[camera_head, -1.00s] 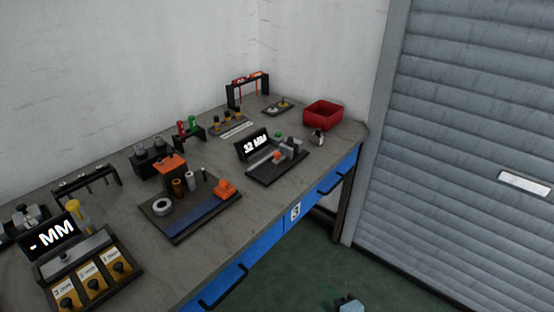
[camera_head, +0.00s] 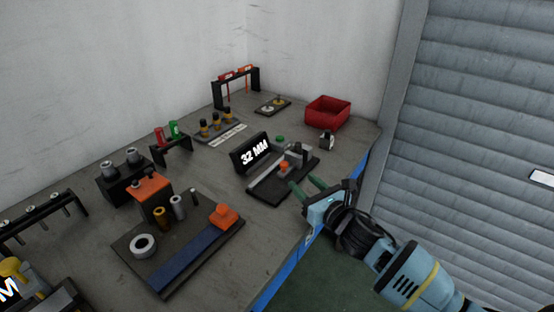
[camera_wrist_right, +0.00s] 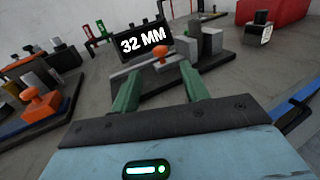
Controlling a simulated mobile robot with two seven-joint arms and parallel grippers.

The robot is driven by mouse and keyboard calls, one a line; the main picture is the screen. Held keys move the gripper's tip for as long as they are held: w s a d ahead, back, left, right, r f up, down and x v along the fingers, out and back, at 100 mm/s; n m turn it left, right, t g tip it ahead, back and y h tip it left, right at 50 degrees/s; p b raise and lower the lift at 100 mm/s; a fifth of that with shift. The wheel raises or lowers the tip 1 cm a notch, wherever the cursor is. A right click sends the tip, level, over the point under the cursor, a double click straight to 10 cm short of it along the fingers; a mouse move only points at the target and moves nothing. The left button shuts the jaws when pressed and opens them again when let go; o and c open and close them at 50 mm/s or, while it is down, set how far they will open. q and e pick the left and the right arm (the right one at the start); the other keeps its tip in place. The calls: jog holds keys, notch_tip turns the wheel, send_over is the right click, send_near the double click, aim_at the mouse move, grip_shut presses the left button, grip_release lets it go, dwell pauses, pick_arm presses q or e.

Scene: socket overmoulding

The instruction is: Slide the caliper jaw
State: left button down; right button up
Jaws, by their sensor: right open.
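The caliper station is a dark base (camera_head: 262,194) with a grey rail, grey blocks and a black display (camera_head: 251,153) reading "32 MM". An orange knob (camera_head: 284,166) sits on the rail, beside the upright grey jaw blocks (camera_head: 300,156). The knob also shows in the right wrist view (camera_wrist_right: 160,52), just beyond and between my fingers. My right gripper (camera_head: 306,186) is open and empty at the front edge of the caliper base, its green fingers pointing at the knob. It also shows in the right wrist view (camera_wrist_right: 158,88). My left gripper is not in view.
A board with an orange slider (camera_head: 224,216) and a white ring lies left of the caliper. A red bin (camera_head: 328,113) and a small dark-and-white object (camera_head: 327,141) stand behind it. Racks line the wall. Bare tabletop separates the board from the caliper.

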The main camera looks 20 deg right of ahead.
aim_at(286, 166)
jog(key=shift+w, duration=0.2)
jog(key=shift+r, duration=0.15)
jog(key=shift+w, duration=0.15)
jog(key=shift+x, duration=3.6)
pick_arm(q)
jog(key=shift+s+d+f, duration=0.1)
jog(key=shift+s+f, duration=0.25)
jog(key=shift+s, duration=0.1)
pick_arm(e)
jog(key=shift+a, duration=0.15)
jog(key=shift+c, duration=0.5)
grip_shut()
